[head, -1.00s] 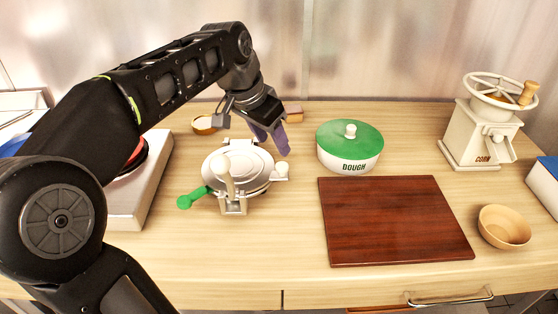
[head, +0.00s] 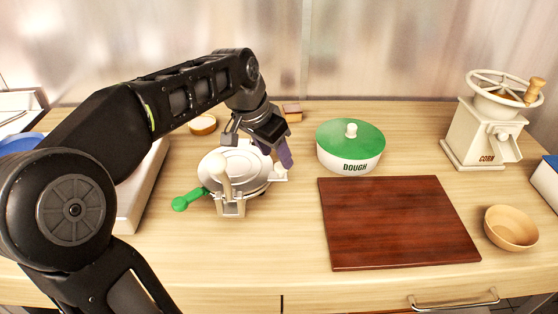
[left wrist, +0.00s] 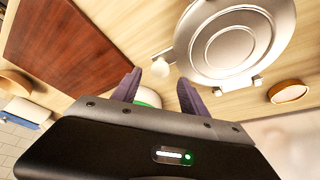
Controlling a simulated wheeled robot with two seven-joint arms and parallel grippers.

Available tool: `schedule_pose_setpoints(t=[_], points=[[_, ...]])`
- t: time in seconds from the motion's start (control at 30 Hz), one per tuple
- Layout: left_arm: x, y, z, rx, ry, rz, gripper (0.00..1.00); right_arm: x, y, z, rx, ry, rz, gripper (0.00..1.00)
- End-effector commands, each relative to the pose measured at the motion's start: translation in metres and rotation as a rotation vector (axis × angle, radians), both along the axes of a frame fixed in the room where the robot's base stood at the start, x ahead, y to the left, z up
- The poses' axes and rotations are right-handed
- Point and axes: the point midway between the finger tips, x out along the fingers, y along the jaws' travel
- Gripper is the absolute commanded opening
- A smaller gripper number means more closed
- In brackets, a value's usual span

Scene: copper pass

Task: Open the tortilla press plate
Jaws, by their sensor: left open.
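The silver tortilla press (head: 222,163) stands left of the middle of the counter. Its round plate lies flat, with a pale upright post at the front and a green-gripped handle (head: 187,200) sticking out left. A small white knob (head: 281,173) sits on the plate's right edge. My left gripper (head: 276,153) is open just above and behind this knob, its purple fingers pointing down. In the left wrist view, the knob (left wrist: 160,68) shows near and between the fingertips, with the round plate (left wrist: 235,45) to the right. I cannot tell if they touch. My right gripper is not in view.
A white dough pot (head: 350,160) with a green lid stands right of the press. A dark red board (head: 398,222), a wooden bowl (head: 511,228) and a corn grinder (head: 485,130) are further right. A small bowl (head: 203,124) stands behind the press.

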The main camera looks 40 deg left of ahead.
Motion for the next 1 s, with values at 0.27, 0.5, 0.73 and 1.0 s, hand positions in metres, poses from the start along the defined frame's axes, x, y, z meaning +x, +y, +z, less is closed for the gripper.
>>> schedule_pose_setpoints(t=[0.27,0.5,0.73,1.0], points=[[0.012,-0.002,-0.032,0.0,0.001,0.001,0.51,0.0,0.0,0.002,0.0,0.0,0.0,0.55],[0.014,-0.002,-0.034,0.0,0.0,0.0,0.51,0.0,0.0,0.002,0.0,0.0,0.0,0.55],[0.014,-0.002,-0.034,0.0,0.0,0.0,0.38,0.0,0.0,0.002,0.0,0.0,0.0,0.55],[0.014,-0.002,-0.034,0.0,0.0,0.0,0.16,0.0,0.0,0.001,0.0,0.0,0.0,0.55]])
